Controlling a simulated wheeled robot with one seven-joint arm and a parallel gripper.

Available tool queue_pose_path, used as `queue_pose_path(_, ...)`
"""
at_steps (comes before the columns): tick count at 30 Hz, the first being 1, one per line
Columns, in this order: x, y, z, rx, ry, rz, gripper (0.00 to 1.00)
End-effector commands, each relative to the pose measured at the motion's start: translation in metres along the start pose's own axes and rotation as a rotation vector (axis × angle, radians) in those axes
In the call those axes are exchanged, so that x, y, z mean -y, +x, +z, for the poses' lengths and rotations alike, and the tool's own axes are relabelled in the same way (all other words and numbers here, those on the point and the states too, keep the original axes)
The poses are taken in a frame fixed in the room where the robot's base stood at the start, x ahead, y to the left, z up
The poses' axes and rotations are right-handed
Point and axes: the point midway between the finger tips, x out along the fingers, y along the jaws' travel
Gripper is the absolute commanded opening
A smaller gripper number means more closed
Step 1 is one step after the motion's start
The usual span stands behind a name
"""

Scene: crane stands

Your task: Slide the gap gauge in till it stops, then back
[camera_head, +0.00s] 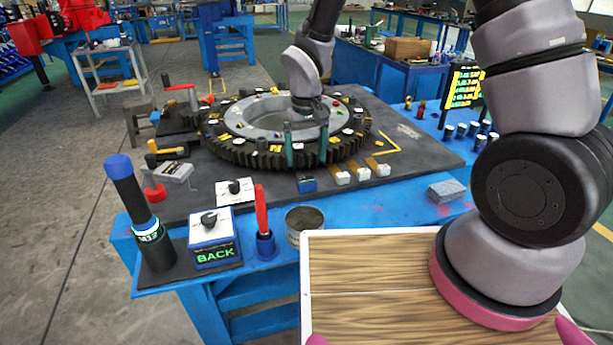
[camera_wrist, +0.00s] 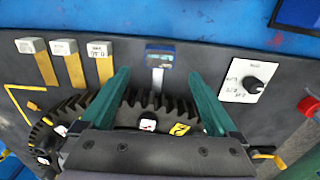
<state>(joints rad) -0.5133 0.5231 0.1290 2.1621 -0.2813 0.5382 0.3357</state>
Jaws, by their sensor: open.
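Three white-headed gauges with brass strips lie side by side at the ring's near edge (camera_head: 343,177); they show at upper left in the wrist view (camera_wrist: 63,47). A blue block with a small display (camera_head: 306,184) and a pale metal strip sits beside them, also in the wrist view (camera_wrist: 160,46). I cannot tell which of these is the gap gauge. My gripper (camera_head: 307,158) is open, its teal fingers over the toothed ring's near rim. In the wrist view, its fingertips (camera_wrist: 161,76) stand apart to either side of the pale strip, with nothing held between them.
The black toothed ring (camera_head: 250,155) lies on a dark plate (camera_head: 420,150). Nearer are a dial plate (camera_head: 235,187), a BACK box (camera_head: 213,240), a red-handled tool (camera_head: 261,210), a metal cup (camera_head: 304,222) and a grey block (camera_head: 446,190). A wooden board (camera_head: 370,300) fills the front.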

Motion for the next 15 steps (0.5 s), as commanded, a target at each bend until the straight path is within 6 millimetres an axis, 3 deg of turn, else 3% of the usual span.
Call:
queue_pose_path(6, -0.001, 0.043, 0.001, 0.003, 0.001, 0.001, 0.95)
queue_pose_path(15, 0.0, 0.07, 0.0, 0.0, 0.001, 0.0, 0.95)
